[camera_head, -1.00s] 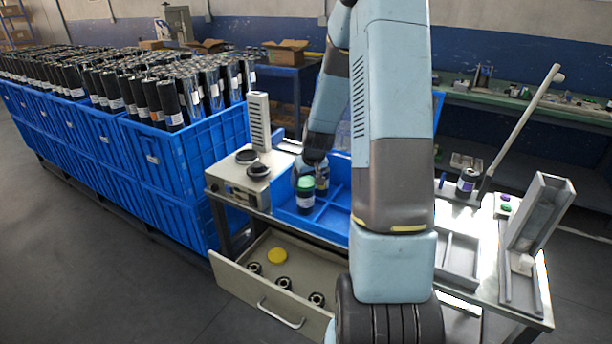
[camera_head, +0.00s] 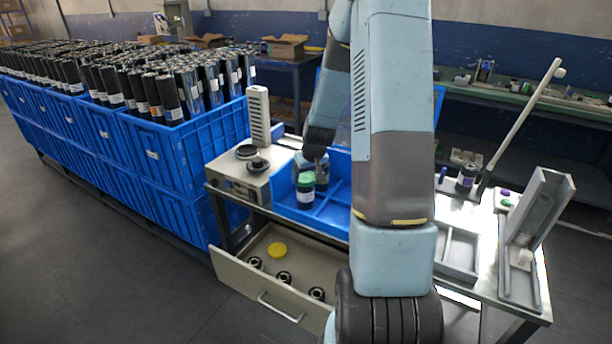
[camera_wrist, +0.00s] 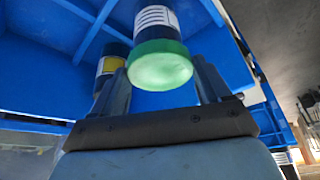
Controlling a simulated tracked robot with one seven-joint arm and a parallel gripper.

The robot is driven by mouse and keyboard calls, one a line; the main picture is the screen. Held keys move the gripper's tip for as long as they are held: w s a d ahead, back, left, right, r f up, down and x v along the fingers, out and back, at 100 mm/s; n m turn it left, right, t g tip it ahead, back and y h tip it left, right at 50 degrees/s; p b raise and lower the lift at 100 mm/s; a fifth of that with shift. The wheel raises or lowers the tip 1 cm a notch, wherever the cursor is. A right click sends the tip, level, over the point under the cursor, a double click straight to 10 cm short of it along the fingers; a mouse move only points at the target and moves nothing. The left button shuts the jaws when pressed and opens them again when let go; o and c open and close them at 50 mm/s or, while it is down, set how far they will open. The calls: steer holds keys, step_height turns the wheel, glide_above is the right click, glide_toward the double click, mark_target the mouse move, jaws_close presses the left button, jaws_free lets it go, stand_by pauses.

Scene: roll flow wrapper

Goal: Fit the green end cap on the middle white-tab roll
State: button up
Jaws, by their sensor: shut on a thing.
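The green end cap (camera_head: 306,179) sits at the top end of a dark roll with a white label (camera_head: 306,196), which stands upright in the blue divided tray (camera_head: 330,224). In the wrist view the cap (camera_wrist: 160,70) covers the near end of the white-label roll (camera_wrist: 155,18). My gripper (camera_wrist: 163,82) is shut on the cap, a finger on each side. Whether the cap is fully seated cannot be told. A second roll, with a yellow label (camera_wrist: 110,65), stands behind my left finger, partly hidden. My arm hides the right part of the tray.
A device with two black discs (camera_head: 258,166) stands left of the tray. Below is an open drawer (camera_head: 262,300) holding a yellow disc (camera_head: 277,250) and several black parts. Blue crates (camera_head: 165,165) line the left.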

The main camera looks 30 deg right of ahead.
steer(key=shift+f, duration=0.55)
stand_by(0.7)
steer(key=o, duration=0.7)
steer(key=v, duration=1.1)
stand_by(0.5)
stand_by(0.5)
steer(key=s+a+r, duration=1.1)
steer(key=r, duration=0.4)
steer(key=shift+t, duration=0.6)
steer(key=s+a+r, duration=0.1)
steer(key=s+r, duration=0.1)
steer(key=s, duration=0.3)
steer(key=s+a+r, duration=0.1)
steer(key=s+r, duration=0.1)
steer(key=s, duration=0.3)
steer(key=s+a+r, duration=0.2)
steer(key=s, duration=0.3)
steer(key=shift+s+r, duration=0.1)
steer(key=shift+s, duration=0.3)
